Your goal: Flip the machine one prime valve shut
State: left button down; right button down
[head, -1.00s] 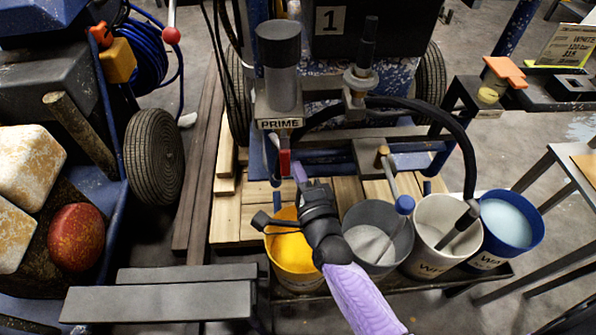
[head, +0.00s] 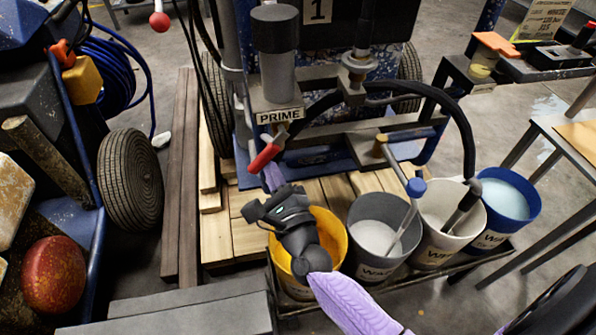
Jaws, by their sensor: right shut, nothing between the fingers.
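The machine marked 1 (head: 317,10) stands at the top centre, with a grey cylinder (head: 274,60) above its PRIME label (head: 279,116). The red prime valve handle (head: 265,157) is just below the label and slants down to the left. My right gripper (head: 271,177) reaches up from the lower right on its purple arm. It is shut and empty, with its fingertips just below the red handle; I cannot tell whether they touch it. My left gripper is out of view.
Below the machine stand a yellow bucket (head: 333,232), a grey bucket (head: 378,208), a white bucket (head: 437,247) and a blue bucket (head: 530,212). A black hose (head: 466,135) arches over them. A wheeled cart with a tyre (head: 131,185) is at left.

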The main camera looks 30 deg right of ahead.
aim_at(256, 171)
jog(key=m, duration=0.1)
jog(key=a+m, duration=0.1)
jog(key=m+h+b, duration=0.1)
jog(key=shift+w+a+r, duration=0.2)
jog(key=shift+a+r, duration=0.05)
jog(key=shift+r, duration=0.1)
jog(key=m, duration=0.1)
jog(key=a+r+m+h, duration=0.1)
jog(key=m, duration=0.1)
jog(key=shift+w+a+r+m+b, duration=0.1)
jog(key=shift+w+m+b, duration=0.05)
jog(key=shift+m+b, duration=0.2)
jog(key=m, duration=0.1)
jog(key=r+m+h, duration=0.1)
jog(key=m, duration=0.1)
jog(key=shift+w+a+r, duration=0.15)
jog(key=shift+a+r, duration=0.1)
jog(key=shift+a, duration=0.15)
jog(key=shift+a+r, duration=0.15)
jog(key=shift+r, duration=0.2)
